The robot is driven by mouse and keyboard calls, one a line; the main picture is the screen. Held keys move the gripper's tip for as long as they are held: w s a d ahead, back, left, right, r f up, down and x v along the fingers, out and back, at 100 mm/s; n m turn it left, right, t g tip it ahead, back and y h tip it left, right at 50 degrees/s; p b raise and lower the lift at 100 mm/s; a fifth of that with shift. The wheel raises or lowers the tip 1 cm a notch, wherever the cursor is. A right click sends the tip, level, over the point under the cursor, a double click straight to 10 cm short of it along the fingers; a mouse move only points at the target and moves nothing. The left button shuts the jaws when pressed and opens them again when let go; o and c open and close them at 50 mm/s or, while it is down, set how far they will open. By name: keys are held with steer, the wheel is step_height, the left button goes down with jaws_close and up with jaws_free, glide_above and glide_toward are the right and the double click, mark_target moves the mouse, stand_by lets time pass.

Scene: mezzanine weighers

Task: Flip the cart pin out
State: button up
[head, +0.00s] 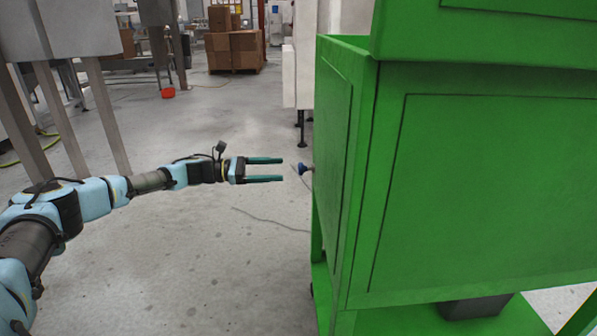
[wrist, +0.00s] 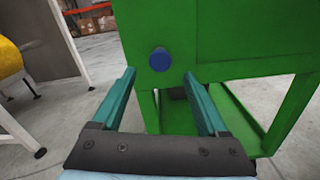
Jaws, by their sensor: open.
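The cart (head: 480,190) is a large green box-like body on legs with a lower shelf, filling the right of the head view. The cart pin (head: 304,169) is a small blue knob sticking out from the cart's left side. In the wrist view the pin (wrist: 160,59) shows as a round blue cap on the green panel (wrist: 222,38), ahead of and between the finger lines. My gripper (head: 282,169) is open and empty, with its two teal fingers pointing at the pin and a short gap left between. The pin's shaft is mostly hidden in the wrist view.
Grey metal equipment legs (head: 107,115) stand at the left of the head view. Stacked cardboard boxes (head: 234,50) and a small red bucket (head: 168,92) are far back. A thin cable lies on the floor below my gripper. The floor between is clear.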

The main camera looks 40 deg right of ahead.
mark_target(304, 169)
steer(key=x, duration=0.7)
steer(key=shift+s+d, duration=0.15)
steer(key=shift+c, duration=0.2)
jaws_close()
stand_by(1.0)
